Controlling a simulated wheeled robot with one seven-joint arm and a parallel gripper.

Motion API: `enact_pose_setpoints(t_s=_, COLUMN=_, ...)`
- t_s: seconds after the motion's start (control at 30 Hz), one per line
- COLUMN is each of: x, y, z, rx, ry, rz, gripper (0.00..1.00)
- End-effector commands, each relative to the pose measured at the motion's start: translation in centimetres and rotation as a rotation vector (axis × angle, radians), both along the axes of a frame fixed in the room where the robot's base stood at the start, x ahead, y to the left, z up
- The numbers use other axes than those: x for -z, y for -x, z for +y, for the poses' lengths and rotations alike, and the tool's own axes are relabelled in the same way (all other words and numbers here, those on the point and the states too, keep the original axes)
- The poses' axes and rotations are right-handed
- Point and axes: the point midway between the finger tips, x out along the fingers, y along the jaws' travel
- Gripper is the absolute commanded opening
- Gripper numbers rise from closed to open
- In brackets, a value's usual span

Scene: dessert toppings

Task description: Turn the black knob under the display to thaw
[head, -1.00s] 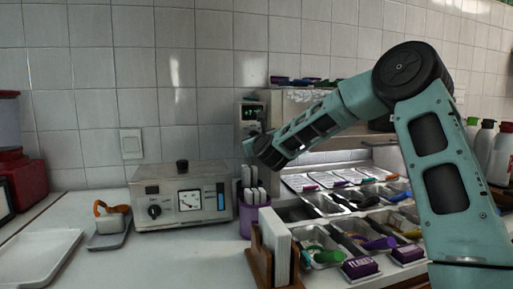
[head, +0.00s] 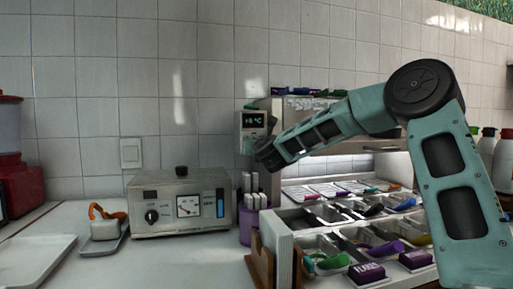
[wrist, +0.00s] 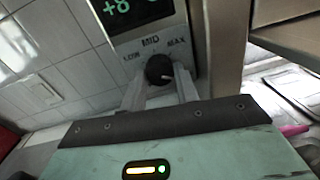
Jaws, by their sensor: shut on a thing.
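The black knob (wrist: 158,70) sits on a grey control panel under a dark display (wrist: 122,12) with green characters starting "+8". The labels around the knob include MID above and MAX at the right; the left label is hard to read. A pale mark on the knob points toward the right. My gripper (wrist: 160,78) has its two pale fingers on either side of the knob, shut on it. In the head view the display (head: 254,119) is lit on the wall-side panel, and my wrist hides the knob there.
A cabinet with topping trays (head: 350,205) stands right of the panel. A purple holder (head: 246,225) with white sticks is below it. A wooden holder (head: 259,268) is in front.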

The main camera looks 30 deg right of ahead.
Motion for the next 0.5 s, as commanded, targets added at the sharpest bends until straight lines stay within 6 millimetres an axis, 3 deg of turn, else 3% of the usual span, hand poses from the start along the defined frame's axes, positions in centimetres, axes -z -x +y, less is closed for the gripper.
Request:
enact_pose_setpoints(t_s=0.2, x=0.15, y=0.01, z=-0.1, rx=0.002, ry=-0.002, rz=0.003, gripper=0.08)
enact_pose_setpoints(t_s=0.23, x=0.14, y=0.01, z=-0.1, rx=0.002, ry=-0.002, rz=0.003, gripper=0.39)
enact_pose_setpoints(t_s=0.3, x=0.13, y=0.0, z=-0.1, rx=0.002, ry=-0.002, rz=0.002, gripper=0.52)
enact_pose_setpoints(t_s=0.5, x=0.06, y=0.0, z=-0.04, rx=0.001, ry=0.0, rz=0.001, gripper=0.52)
